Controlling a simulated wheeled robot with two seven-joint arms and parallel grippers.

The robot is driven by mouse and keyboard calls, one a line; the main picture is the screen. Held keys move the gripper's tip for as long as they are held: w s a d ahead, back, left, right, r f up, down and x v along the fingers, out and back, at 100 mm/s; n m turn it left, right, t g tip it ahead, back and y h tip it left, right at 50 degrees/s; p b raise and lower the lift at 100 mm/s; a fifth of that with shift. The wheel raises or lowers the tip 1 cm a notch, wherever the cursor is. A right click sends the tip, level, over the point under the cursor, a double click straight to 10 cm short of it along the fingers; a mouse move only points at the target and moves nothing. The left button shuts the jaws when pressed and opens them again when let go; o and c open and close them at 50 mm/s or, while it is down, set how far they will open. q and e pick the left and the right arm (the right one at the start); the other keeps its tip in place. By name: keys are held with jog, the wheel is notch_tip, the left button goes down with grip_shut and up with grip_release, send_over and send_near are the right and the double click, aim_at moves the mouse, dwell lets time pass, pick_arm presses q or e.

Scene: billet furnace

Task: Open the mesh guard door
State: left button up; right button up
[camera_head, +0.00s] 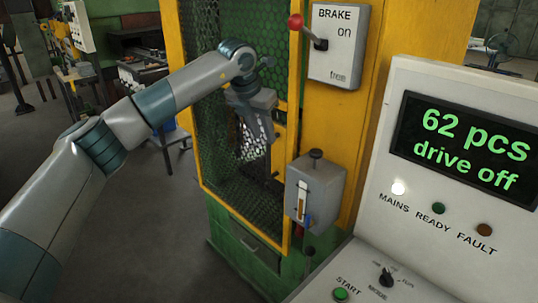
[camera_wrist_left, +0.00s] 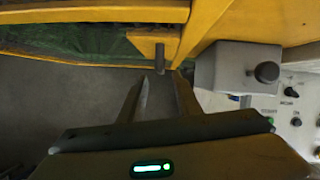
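The mesh guard door (camera_head: 194,95) has a yellow frame with dark green wire mesh and stands upright on the yellow machine; it looks shut. My left gripper (camera_head: 264,135) is in front of the door's right part, fingers pointing down and toward it. In the left wrist view its fingers (camera_wrist_left: 162,82) are apart with nothing between them. A short dark peg (camera_wrist_left: 159,57) sticks out from a yellow plate just beyond the fingertips, apart from them; it may be the door's handle. The arm and gripper hide part of the mesh. My right gripper is not in view.
A grey box with a dark knob (camera_head: 315,190) stands close right of the door. Above it is the brake panel (camera_head: 338,45) with a red-knobbed lever (camera_head: 296,22). The control console (camera_head: 460,215) reads "62 pcs drive off".

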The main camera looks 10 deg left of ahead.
aim_at(268, 147)
pick_arm(q)
jog(key=b+x, duration=0.1)
jog(key=x, duration=0.4)
jog(key=shift+s, duration=0.1)
jog(key=x, duration=0.3)
jog(key=shift+w+f+b, duration=0.2)
jog(key=shift+w+b, duration=0.05)
jog(key=shift+b, duration=0.1)
grip_shut()
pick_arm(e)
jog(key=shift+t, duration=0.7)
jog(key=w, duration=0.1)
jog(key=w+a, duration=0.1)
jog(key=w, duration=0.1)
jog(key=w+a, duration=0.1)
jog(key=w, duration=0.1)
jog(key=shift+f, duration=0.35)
